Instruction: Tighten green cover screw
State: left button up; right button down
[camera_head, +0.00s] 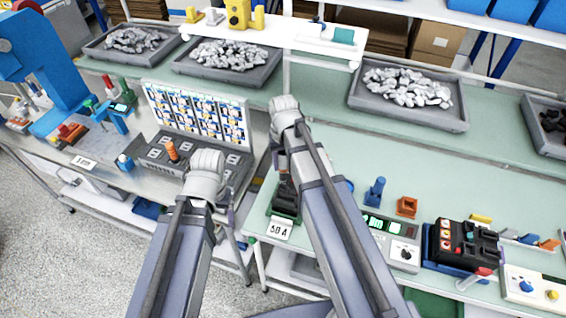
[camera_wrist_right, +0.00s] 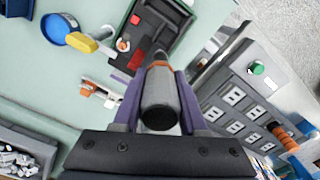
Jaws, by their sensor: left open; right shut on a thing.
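My right gripper (camera_wrist_right: 157,90) is shut on a dark grey tool handle with an orange collar (camera_wrist_right: 158,88). The tool points toward a black fixture (camera_wrist_right: 150,28) with a red part; whether its tip touches is unclear. In the head view, a dark fixture (camera_head: 285,205) with a "50 A" label stands below my right gripper (camera_head: 283,165), whose fingers are mostly hidden by the arm. A round green piece (camera_wrist_right: 257,69) sits on a grey panel; I cannot tell if it is the green cover screw. My left gripper (camera_head: 225,195) is open near the grey rack.
An orange-handled tool (camera_head: 172,150) stands in the grey rack (camera_head: 150,160) before a picture board (camera_head: 198,110). A meter (camera_head: 390,240) and black breaker block (camera_head: 465,245) stand at right. Grey trays of metal pieces (camera_head: 408,100) line the back.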

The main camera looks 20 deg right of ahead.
aim_at(283, 152)
jog(key=shift+f+b, duration=0.75)
dwell(1.5)
jog(key=shift+r, duration=0.1)
dwell(1.0)
jog(key=shift+r+p, duration=2.95)
jog(key=shift+p, duration=0.15)
